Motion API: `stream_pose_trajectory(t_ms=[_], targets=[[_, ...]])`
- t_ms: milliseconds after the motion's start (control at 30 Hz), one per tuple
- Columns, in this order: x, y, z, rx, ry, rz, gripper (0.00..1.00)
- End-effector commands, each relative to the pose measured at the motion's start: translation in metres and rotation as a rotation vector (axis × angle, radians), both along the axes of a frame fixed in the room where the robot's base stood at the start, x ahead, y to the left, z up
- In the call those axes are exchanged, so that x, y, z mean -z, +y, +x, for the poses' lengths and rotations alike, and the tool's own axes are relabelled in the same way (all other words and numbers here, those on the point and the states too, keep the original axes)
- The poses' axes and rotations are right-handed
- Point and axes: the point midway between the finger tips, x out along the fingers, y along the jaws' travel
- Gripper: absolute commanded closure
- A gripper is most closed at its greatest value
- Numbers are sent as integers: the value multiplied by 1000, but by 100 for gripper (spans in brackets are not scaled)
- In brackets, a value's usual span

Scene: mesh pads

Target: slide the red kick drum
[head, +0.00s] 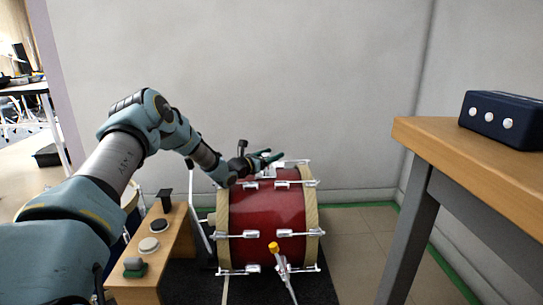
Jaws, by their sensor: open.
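The red kick drum (275,207) lies on its side on a dark mat (322,285), with pale wooden hoops and silver lugs and rods. It sits in the middle of the head view, close to the back wall. My gripper (268,158) is at the top of the drum, near its back upper edge, with its fingers pointing right. It is open and holds nothing that I can see. Whether the fingers touch the drum cannot be told. My arm comes in from the left and hides part of the area left of the drum.
A wooden bench (165,250) with knobs and a switch stands left of the drum. A wooden table (470,165) bearing a dark blue box (505,118) is at the right. A yellow-tipped silver leg (282,268) stands at the drum's front. Tiled floor (355,240) is clear between drum and table.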

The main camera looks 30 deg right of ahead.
Motion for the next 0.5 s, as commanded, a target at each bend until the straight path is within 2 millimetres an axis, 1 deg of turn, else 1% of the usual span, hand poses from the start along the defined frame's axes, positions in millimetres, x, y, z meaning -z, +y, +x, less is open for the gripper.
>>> stream_pose_trajectory(t_ms=[167, 267, 367, 500], targets=[[-1, 1, 0, 0, 0, -1, 31], [-2, 9, -2, -1, 1, 0, 31], [-3, 24, -7, -2, 2, 0, 31], [-3, 51, -17, -3, 4, 1, 31]])
